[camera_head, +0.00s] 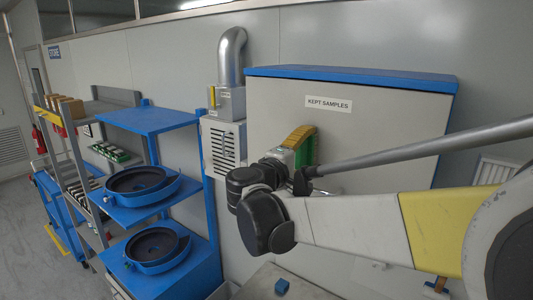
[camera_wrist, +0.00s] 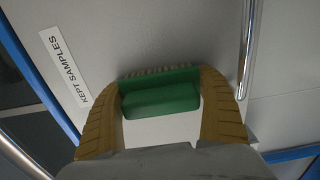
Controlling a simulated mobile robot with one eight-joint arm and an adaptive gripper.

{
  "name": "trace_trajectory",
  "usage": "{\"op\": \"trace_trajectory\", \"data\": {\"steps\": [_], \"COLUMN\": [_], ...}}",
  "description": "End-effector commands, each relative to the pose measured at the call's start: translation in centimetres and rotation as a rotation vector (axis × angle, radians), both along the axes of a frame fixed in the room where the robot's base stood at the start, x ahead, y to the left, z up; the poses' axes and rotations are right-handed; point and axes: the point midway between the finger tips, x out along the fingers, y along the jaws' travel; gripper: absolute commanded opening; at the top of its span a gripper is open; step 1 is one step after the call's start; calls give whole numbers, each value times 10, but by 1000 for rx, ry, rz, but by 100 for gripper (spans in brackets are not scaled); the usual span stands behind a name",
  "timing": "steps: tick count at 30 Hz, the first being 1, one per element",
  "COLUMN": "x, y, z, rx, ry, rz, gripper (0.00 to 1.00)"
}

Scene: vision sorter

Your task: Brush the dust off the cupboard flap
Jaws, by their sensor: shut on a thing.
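The cupboard flap (camera_head: 390,118) is a large light grey panel under a blue top, with a "KEPT SAMPLES" label. It fills much of the wrist view (camera_wrist: 165,30), label at left. My gripper (camera_head: 305,140) is in front of the flap's lower left part. Its two ribbed yellow-brown fingers are shut on a green brush (camera_wrist: 160,95), one at each end. The brush's pale bristles face the flap and look close to it; I cannot tell whether they touch. I cannot make out dust clearly.
A metal bar handle (camera_wrist: 247,50) runs along the flap to the right of the brush in the wrist view. A grey vent unit (camera_head: 223,140) with a pipe stands left of the cupboard. Blue shelves with round bowls (camera_head: 142,187) stand further left.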

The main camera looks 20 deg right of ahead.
Motion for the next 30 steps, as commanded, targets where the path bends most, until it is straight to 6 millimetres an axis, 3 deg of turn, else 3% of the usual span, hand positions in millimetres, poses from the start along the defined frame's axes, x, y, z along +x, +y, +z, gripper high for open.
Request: {"op": "trace_trajectory", "data": {"steps": [16,23,30], "x": [30,27,10], "y": [18,16,4], "z": [0,5,5], "rx": [0,0,0], "ry": [0,0,0], "rz": [0,-1,-4], "gripper": [54,54,54]}}
